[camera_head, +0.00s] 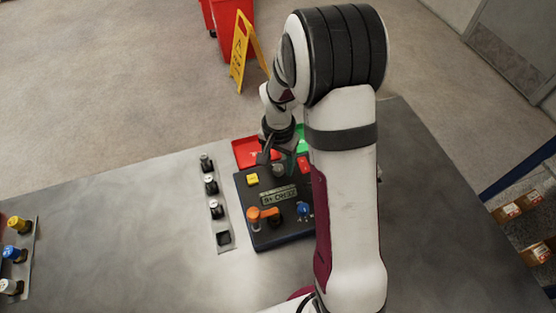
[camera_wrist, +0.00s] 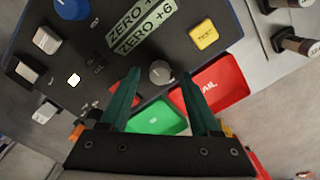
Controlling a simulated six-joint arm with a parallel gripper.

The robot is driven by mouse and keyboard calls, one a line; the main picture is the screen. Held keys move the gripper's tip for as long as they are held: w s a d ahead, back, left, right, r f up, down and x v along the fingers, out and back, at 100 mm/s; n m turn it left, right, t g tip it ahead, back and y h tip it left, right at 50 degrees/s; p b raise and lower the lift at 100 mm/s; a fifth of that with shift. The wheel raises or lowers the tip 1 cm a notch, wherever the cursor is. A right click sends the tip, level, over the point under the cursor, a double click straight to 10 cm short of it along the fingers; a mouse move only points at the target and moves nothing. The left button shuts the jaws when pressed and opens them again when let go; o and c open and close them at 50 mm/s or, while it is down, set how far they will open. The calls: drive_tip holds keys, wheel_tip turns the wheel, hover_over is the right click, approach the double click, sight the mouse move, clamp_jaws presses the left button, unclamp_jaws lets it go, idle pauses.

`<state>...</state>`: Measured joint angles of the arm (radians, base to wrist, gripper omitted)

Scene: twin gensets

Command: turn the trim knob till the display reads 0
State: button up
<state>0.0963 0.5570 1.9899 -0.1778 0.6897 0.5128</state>
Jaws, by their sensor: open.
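A dark control box (camera_head: 246,212) stands on the table. Its display (camera_head: 279,196) shows two lines in the wrist view (camera_wrist: 143,28); the lower reads "ZERO +6", and the upper begins "ZERO +" and is cut off. A small round grey knob (camera_wrist: 160,72), taken as the trim knob, sits near the display; it also shows in the head view (camera_head: 279,169). My gripper (camera_wrist: 159,77) is open and empty, pointing at the box. In the wrist view the knob appears between the two green fingertips. I cannot tell how far above it they are.
A yellow TEST button (camera_wrist: 203,34), a blue knob (camera_head: 304,209) and an orange handle (camera_head: 263,214) are on the box. Red (camera_wrist: 215,88) and green (camera_wrist: 158,120) trays lie beyond it. A strip with several posts (camera_head: 211,186) stands left. My arm hides the box's right side.

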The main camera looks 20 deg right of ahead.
drive_tip(key=shift+f, duration=0.3)
clamp_jaws()
idle(0.4)
drive_tip(key=n, duration=0.5)
drive_tip(key=shift+n, duration=0.4)
drive_tip(key=n, duration=0.5)
drive_tip(key=shift+n, duration=0.4)
